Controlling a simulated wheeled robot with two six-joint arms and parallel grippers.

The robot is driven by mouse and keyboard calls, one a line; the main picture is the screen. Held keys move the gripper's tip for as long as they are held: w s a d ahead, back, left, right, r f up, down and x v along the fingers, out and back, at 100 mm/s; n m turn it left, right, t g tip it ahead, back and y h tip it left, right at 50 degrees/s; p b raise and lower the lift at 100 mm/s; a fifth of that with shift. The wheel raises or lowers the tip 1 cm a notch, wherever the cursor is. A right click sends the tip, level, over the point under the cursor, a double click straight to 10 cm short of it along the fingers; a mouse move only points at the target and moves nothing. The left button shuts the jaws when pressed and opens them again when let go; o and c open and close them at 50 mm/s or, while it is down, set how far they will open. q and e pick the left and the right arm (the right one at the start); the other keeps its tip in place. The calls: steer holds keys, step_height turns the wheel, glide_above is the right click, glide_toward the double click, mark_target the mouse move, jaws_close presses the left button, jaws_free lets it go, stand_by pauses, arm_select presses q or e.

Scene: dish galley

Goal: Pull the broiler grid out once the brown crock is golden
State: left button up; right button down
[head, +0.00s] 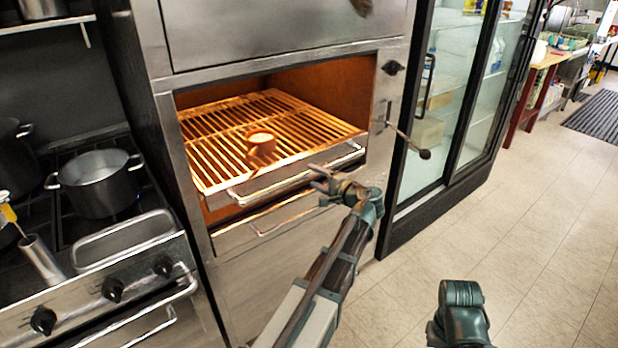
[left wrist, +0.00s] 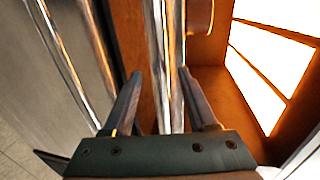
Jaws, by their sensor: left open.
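The broiler grid (head: 215,140) sits in the glowing broiler opening, its front edge and bar handle (head: 290,178) at the mouth. The small brown crock (head: 261,148) stands upright on it near the middle. Its top looks pale tan under the orange light; its exact browning is too small to judge. My left gripper (head: 323,184) is open at the right part of the grid's front. In the left wrist view, a shiny bar (left wrist: 172,85) lies between its open fingers (left wrist: 162,105); I cannot tell whether they touch it. My right arm shows at lower right, its gripper out of view.
A stove with a steel pot (head: 97,185) stands left of the broiler. A lever with a dark knob (head: 424,154) sticks out right of the opening. A glass-door fridge (head: 455,90) stands further right.

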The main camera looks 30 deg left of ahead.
mark_target(312, 175)
arm_select(q)
steer(key=shift+x, duration=1.85)
jaws_close()
steer(key=shift+d, duration=0.1)
